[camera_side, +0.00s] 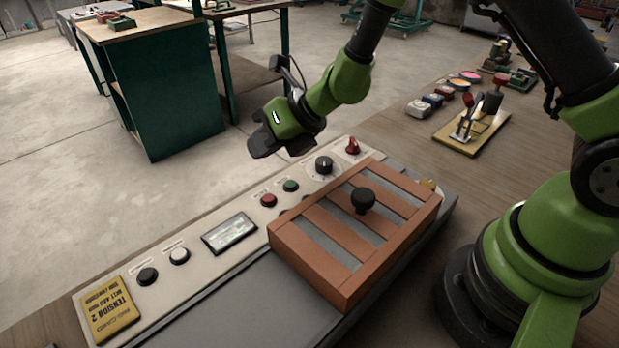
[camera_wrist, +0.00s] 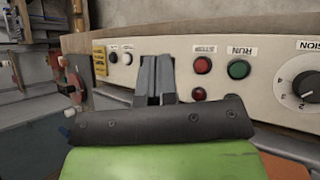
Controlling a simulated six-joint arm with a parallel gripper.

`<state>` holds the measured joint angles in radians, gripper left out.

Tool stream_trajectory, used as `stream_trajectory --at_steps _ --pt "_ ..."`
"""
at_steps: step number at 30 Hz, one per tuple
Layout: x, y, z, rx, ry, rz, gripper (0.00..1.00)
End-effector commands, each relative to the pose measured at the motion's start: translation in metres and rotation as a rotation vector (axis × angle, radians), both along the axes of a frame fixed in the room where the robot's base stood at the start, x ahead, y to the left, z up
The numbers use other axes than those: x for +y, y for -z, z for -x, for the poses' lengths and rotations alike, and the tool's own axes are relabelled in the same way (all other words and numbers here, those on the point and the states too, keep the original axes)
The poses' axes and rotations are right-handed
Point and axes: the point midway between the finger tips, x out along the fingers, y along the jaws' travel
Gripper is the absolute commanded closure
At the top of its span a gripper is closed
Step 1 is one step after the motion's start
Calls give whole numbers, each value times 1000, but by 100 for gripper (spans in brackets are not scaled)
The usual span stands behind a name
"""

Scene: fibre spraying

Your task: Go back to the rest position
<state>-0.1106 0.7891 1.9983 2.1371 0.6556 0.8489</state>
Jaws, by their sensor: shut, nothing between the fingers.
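My gripper (camera_side: 283,140) is in the air above the far edge of the control panel (camera_side: 205,268) in the side view. It touches nothing there. In the wrist view my gripper (camera_wrist: 154,80) shows its two grey fingers close together, shut and empty, in front of the panel face. A red button (camera_wrist: 203,65) and a green button (camera_wrist: 239,69) are right of the fingers in the wrist view, with a black dial (camera_wrist: 306,86) farther right. The slatted brown cover (camera_side: 345,240) with a black knob (camera_side: 363,200) lies on the machine below my gripper.
A red switch (camera_side: 352,146) and a yellow label plate (camera_side: 110,311) are on the panel. A wooden board with a toggle clamp (camera_side: 472,130) and several small coloured containers (camera_side: 443,92) stand on the table at the back right. A green workbench (camera_side: 165,90) is beyond open floor.

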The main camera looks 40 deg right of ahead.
Motion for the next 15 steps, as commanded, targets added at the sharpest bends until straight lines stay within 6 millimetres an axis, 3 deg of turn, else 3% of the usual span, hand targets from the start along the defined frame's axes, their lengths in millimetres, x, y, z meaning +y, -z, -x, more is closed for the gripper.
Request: stream_trajectory --at_steps 5,9,15 --pt "11 -85 25 -299 -404 187 100" --pt "13 -139 68 -556 -770 421 100" --pt "-4 -181 140 -852 -1264 841 100"
